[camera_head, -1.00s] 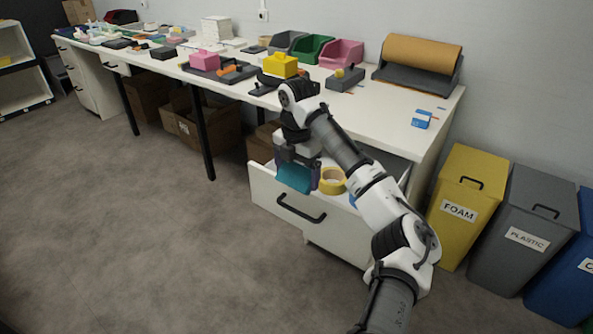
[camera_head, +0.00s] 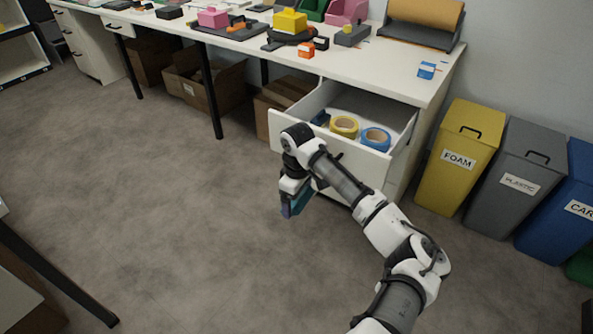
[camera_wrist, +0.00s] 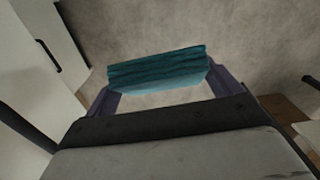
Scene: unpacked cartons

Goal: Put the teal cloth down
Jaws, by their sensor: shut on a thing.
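The teal cloth (camera_wrist: 158,67) is a folded block held between the two fingers of my gripper (camera_wrist: 160,88) in the wrist view. In the head view my gripper (camera_head: 290,207) hangs over the grey floor, in front of the open drawer, and is shut on the cloth. Only a small part of the cloth (camera_head: 299,203) shows there, behind the fingers. The wrist view shows bare floor beyond the cloth.
The open white drawer (camera_head: 283,136) holds a yellow tape roll (camera_head: 344,126) and a blue tape roll (camera_head: 376,139). The white worktable (camera_head: 395,75) carries several items. Yellow (camera_head: 459,157), grey (camera_head: 510,180) and blue bins stand at right. The floor (camera_head: 170,230) at left is clear.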

